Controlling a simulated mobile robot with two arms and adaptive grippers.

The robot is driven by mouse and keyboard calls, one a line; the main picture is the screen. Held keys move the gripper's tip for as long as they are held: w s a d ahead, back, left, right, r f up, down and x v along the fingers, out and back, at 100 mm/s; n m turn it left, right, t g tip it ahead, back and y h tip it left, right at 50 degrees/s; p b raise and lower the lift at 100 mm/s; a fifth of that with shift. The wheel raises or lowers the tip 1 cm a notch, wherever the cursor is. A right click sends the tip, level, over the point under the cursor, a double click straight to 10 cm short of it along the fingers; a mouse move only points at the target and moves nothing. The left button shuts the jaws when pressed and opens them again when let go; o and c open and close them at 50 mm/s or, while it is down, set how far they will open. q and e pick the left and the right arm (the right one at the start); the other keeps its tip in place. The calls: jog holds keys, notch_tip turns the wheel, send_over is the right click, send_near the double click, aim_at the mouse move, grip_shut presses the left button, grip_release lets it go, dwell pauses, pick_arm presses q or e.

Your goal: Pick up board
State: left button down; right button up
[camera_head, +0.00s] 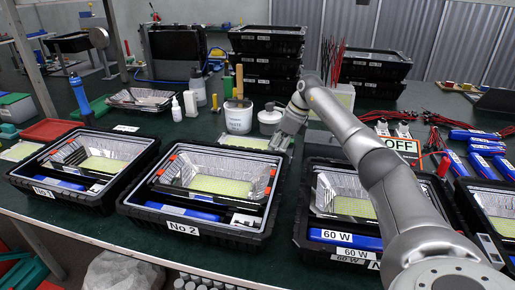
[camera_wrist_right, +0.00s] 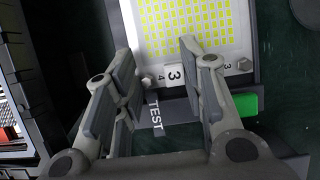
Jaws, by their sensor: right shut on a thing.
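The board (camera_wrist_right: 195,35) is a pale plate with rows of yellow LED chips and a "3" label at its near edge. In the head view it (camera_head: 243,141) lies on the green bench behind the No 2 housing. My right gripper (camera_head: 279,142) reaches its right end. The fingers hide parts of that edge. My left gripper is not in view.
The No 2 housing (camera_head: 136,207) stands in front, with other open housings (camera_head: 22,180) to either side. A white tub (camera_head: 238,118) and a white jar (camera_head: 269,117) stand close behind the board. A green block (camera_wrist_right: 246,104) lies beside my gripper.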

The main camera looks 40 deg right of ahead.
jog(key=shift+d, duration=0.25)
